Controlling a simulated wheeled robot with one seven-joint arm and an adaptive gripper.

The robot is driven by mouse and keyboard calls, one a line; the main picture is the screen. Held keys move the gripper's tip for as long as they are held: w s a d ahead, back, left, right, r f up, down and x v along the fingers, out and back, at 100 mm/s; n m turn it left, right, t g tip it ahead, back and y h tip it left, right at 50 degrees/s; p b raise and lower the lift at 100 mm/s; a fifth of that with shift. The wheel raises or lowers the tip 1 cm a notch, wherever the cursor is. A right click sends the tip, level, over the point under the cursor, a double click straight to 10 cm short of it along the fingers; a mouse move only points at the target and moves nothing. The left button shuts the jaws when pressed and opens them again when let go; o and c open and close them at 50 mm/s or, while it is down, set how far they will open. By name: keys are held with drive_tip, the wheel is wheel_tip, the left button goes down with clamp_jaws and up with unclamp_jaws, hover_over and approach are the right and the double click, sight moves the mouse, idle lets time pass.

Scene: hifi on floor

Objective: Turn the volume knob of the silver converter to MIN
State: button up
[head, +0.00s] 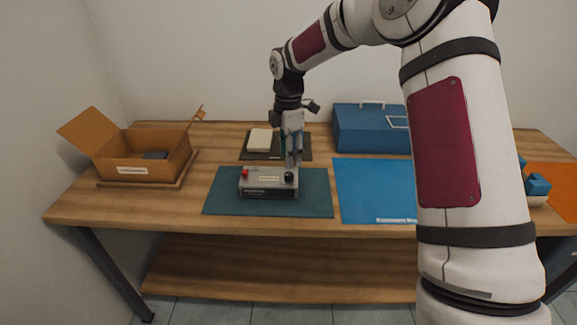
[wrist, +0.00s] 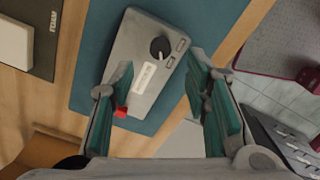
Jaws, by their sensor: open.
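The silver converter (head: 268,183) is a small box lying on a dark teal mat (head: 224,195) on the table. It has a black knob (head: 289,177) at its right end, a red part (head: 245,173) at its left end and a white label between them. In the wrist view the converter (wrist: 150,45) is tilted, with the black knob (wrist: 159,47) near its far end and the red part (wrist: 121,112) nearer me. My gripper (head: 292,162) is open and points down, above the back right of the converter near the knob. In the wrist view its fingers (wrist: 160,85) are apart with nothing held between them.
An open cardboard box (head: 140,165) stands at the left. A cream block (head: 260,139) on a dark mat is behind the converter, and a blue case (head: 370,128) is at the back right. A blue mat (head: 374,190) right of the converter looks clear.

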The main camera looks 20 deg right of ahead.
sight(289, 175)
wheel_tip(289, 175, up, 6)
drive_tip(key=shift+f, duration=0.1)
idle(0.4)
drive_tip(key=s+r+m+t+h+p, duration=0.1)
drive_tip(key=s+r+m, duration=0.5)
drive_tip(key=s, duration=0.4)
drive_tip(key=s+r+m+t+h+p, duration=0.1)
drive_tip(key=s+r+m+p, duration=0.15)
drive_tip(key=s+r, duration=0.75)
drive_tip(key=s+f+m+t+y+p, duration=0.1)
drive_tip(key=s+m+t+y, duration=0.1)
drive_tip(key=s+m, duration=0.9)
drive_tip(key=s, duration=1)
drive_tip(key=shift+s+d+f, duration=0.15)
drive_tip(key=shift+d+f, duration=0.2)
